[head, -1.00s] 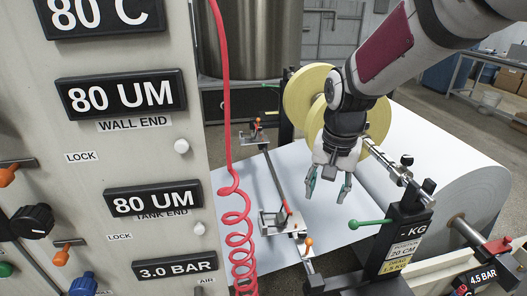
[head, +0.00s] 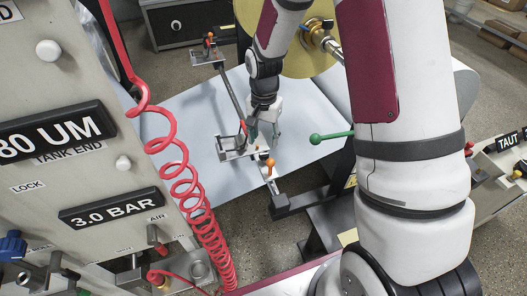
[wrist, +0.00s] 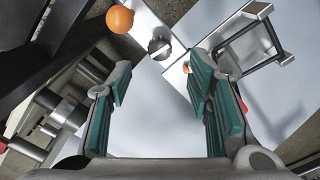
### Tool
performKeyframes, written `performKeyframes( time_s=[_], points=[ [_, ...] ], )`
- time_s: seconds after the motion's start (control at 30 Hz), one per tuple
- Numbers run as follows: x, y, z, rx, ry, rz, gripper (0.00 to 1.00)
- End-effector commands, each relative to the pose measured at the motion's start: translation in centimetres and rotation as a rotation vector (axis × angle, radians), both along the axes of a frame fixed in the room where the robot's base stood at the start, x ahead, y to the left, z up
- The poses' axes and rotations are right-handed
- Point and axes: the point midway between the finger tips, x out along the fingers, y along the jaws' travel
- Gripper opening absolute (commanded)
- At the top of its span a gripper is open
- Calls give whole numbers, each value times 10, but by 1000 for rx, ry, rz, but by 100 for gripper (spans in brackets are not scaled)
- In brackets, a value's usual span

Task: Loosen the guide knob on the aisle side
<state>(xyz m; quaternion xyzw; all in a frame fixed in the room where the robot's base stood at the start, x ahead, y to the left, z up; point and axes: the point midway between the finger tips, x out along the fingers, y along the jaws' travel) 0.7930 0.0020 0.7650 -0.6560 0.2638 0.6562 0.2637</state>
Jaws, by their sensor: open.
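A metal edge guide (head: 232,153) with a small red-tipped upright lies on the pale paper web, at the near end of a cross bar (head: 232,98). An orange ball knob (head: 270,162) stands just nearer, on the bar-end bracket; it shows large at the top of the wrist view (wrist: 120,18). My gripper (head: 264,138) points down above this area, beside the guide and just behind the knob in the picture. Its teal-padded fingers are apart and empty in the wrist view (wrist: 160,78). A round metal screw head (wrist: 159,48) shows beyond them. I cannot tell any contact.
A green ball lever (head: 330,137) sticks out right of my gripper. A coiled red air hose (head: 185,185) hangs beside the control panel (head: 85,205) at the left. My arm hides much of the right.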

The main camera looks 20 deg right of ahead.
Motion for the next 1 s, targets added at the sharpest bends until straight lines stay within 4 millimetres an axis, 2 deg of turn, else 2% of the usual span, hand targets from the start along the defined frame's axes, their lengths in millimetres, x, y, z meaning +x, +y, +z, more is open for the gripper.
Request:
performKeyframes(
  time_s=[0.1, 0.33, 0.5, 0.77, 0.8, 1.0],
  points=[
    [-1, 0, -25, 0, 4, 0, 46],
    [0, 0, -56, 0, 3, 1, 46],
    [0, 0, -65, 0, 0, 0, 46],
    [0, 0, -66, 0, 0, 0, 46],
    [0, 0, -66, 0, 0, 0, 44],
    [0, 0, -66, 0, 0, 1, 0]
  ],
)
